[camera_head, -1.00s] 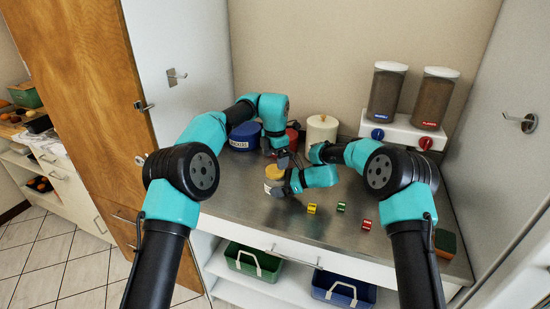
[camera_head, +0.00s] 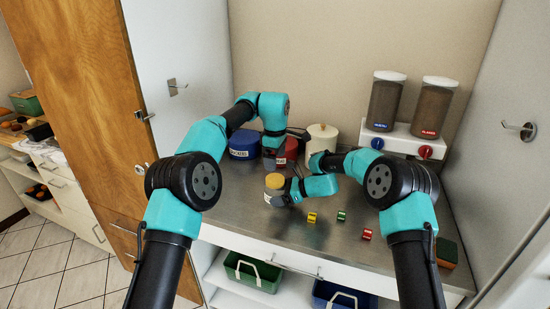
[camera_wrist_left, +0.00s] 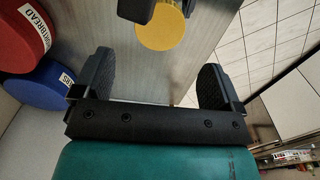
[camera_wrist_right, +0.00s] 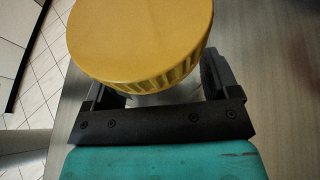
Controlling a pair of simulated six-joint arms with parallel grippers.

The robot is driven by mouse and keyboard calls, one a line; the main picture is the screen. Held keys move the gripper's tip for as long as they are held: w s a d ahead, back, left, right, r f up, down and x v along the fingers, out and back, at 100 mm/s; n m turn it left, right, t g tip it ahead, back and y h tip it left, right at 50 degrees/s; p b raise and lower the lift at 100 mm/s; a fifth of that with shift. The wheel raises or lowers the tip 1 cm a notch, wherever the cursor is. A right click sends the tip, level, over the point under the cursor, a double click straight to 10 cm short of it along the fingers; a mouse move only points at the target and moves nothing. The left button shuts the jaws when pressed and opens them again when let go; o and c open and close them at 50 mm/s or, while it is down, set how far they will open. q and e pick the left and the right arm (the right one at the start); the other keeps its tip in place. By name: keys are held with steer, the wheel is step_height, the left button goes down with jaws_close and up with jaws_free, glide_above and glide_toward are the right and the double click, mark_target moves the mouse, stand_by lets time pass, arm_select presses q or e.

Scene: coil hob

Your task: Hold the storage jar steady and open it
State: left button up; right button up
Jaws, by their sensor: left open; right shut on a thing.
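The storage jar has a ribbed yellow lid (camera_head: 274,182) and a pale body (camera_head: 268,198). It stands upright at the counter's front left. My right gripper (camera_head: 285,195) is shut around the jar's body, below the lid. The right wrist view shows the lid (camera_wrist_right: 140,40) large, with the body mostly hidden under it. My left gripper (camera_head: 272,164) is open and empty, above and slightly behind the lid. In the left wrist view, the lid (camera_wrist_left: 163,27) lies beyond the open fingers, apart from them, with a right gripper finger (camera_wrist_left: 134,9) beside it.
Blue (camera_head: 243,142), red (camera_head: 290,150) and cream (camera_head: 320,140) canisters stand behind the grippers. Small yellow (camera_head: 311,217), green (camera_head: 341,215) and red (camera_head: 367,234) blocks lie to the right. Two dispensers (camera_head: 386,100) (camera_head: 434,106) are at the back right. The front counter is mostly clear.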

mark_target(275, 178)
stand_by(0.4)
arm_select(q)
steer(key=shift+f, duration=3.95)
steer(key=c, duration=0.9)
steer(key=n, duration=0.4)
steer(key=shift+n, duration=0.3)
steer(key=shift+c, duration=0.2)
steer(key=n, duration=0.5)
